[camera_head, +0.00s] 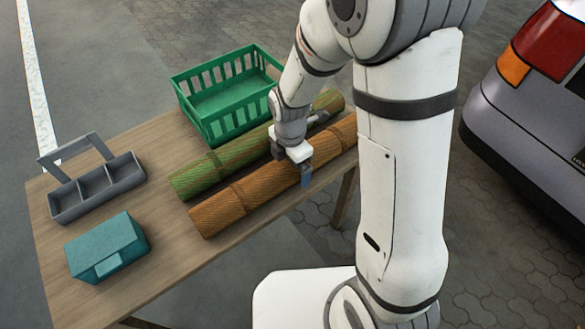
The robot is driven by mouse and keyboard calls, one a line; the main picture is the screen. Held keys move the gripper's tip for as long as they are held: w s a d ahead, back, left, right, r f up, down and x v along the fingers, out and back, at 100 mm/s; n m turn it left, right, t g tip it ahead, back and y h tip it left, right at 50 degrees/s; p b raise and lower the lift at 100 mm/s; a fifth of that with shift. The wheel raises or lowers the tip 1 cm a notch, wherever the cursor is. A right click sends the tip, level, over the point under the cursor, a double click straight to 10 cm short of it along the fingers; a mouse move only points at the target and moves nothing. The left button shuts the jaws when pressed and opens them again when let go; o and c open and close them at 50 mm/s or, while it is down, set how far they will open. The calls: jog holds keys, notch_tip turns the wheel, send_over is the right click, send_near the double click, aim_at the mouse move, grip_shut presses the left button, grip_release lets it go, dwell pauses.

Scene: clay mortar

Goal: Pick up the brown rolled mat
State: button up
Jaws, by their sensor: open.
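The brown rolled mat (250,198) lies on the wooden table, slanting from lower left to upper right near the table's right edge. A darker band shows around it. My gripper (304,174) is over the middle of the mat, pointing down. One finger shows on the near side of the mat; the other finger is hidden. The gripper is open, and I cannot tell whether it touches the mat. The mat's far end passes behind my arm.
A green rolled mat (210,172) lies close beside the brown one. A green crate (233,125) stands behind them. A grey divided caddy (98,190) and a teal box (106,246) stand at the left of the wooden table (178,262). A parked car (530,110) is at the right.

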jog(key=shift+f, duration=0.6)
jog(key=shift+c, duration=0.6)
jog(key=shift+r, duration=0.1)
jog(key=c, duration=1.4)
